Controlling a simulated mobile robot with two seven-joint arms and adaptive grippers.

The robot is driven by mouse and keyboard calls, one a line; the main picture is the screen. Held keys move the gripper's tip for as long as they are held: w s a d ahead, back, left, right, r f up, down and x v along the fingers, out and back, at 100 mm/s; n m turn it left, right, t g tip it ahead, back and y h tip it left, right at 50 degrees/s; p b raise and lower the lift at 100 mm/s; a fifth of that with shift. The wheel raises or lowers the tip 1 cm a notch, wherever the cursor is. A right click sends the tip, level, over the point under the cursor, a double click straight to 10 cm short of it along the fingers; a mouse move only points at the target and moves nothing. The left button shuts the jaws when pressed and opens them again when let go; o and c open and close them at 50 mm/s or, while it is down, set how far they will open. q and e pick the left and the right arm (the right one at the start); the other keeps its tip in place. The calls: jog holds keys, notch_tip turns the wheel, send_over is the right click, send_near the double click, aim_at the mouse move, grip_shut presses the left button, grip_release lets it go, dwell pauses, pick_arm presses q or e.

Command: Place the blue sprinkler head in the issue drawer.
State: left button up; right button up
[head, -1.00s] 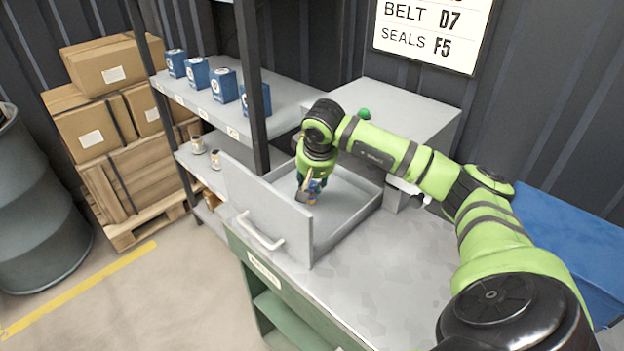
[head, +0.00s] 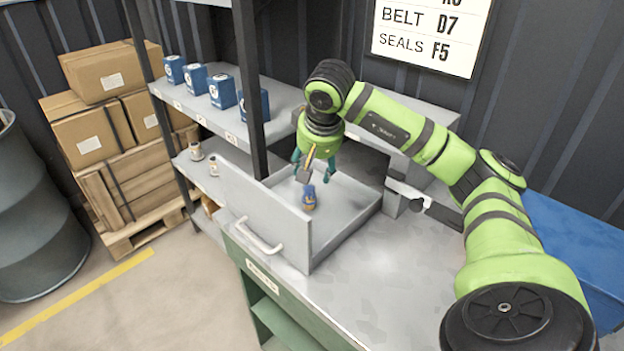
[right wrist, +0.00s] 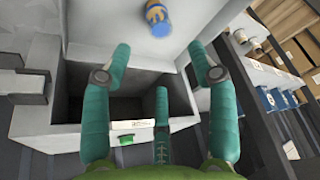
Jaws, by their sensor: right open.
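The blue sprinkler head (head: 309,198), with yellow or brass-coloured parts, sits on the floor of the open grey issue drawer (head: 345,205). In the right wrist view the sprinkler head (right wrist: 158,18) shows at the top edge, beyond the fingertips and apart from them. My right gripper (head: 313,170) is above the drawer, with its teal fingers spread and nothing between them. In the right wrist view the gripper's fingers (right wrist: 160,62) are wide apart. My left gripper is not in view.
The drawer's tall front panel with a white handle (head: 260,238) faces left. A grey cabinet (head: 425,115) stands behind the drawer. Blue boxes (head: 222,91) line the shelf at left, beside a dark post (head: 250,90). The bench top (head: 370,275) in front is clear.

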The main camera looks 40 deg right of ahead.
jog(key=shift+v, duration=1.55)
